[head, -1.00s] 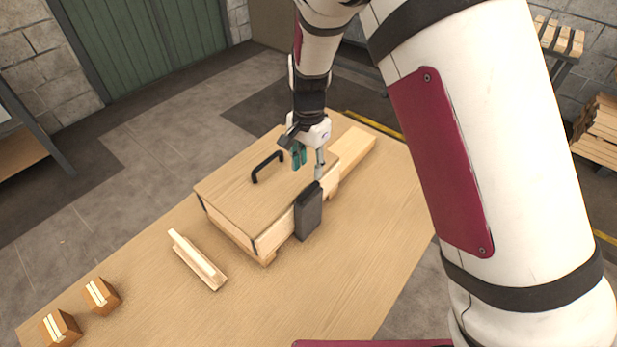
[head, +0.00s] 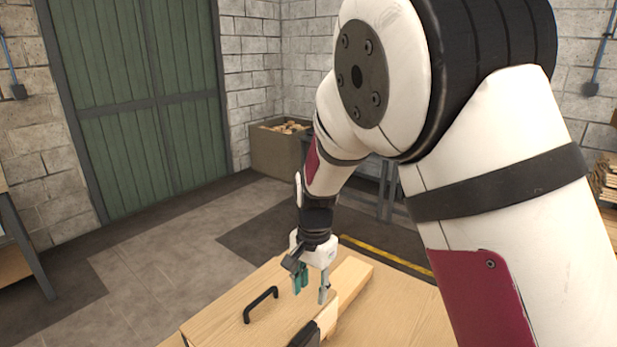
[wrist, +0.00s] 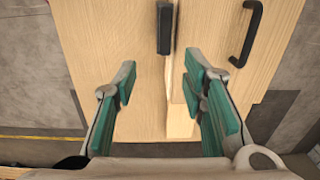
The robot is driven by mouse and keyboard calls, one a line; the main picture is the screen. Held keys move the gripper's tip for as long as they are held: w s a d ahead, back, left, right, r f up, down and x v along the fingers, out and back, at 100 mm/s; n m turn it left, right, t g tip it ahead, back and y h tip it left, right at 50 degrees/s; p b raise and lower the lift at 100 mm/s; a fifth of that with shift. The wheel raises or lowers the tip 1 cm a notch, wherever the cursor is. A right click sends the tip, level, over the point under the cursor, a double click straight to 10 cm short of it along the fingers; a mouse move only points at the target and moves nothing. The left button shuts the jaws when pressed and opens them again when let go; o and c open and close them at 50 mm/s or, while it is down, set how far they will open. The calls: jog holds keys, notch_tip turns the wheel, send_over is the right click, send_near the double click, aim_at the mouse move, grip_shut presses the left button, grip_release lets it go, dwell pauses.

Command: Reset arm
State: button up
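A dark block (head: 304,338) is at the box's front side, cut off by the head view's lower edge. The wrist view shows this dark block (wrist: 165,27) beyond the fingertips, apart from them.
The table top (head: 395,315) is bare to the right of the box. A wooden bar (head: 347,280) extends behind it. Farther back are a bin of wood pieces (head: 280,150), a yellow floor line (head: 385,254) and a green door (head: 140,110).

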jog(key=s+d+r+n+t+y, duration=0.1)
jog(key=s+d+r+n+t, duration=0.15)
jog(key=s+d+r, duration=0.65)
jog(key=s+d+r+n+t, duration=0.1)
jog(key=s+d+r+n, duration=0.2)
jog(key=s+d+r, duration=0.6)
jog(key=s+r+n+t+h, duration=0.1)
jog(key=s+r+n, duration=0.1)
jog(key=s, duration=0.5)
jog(key=shift+d+r+t, duration=0.35)
jog(key=shift+r, duration=0.15)
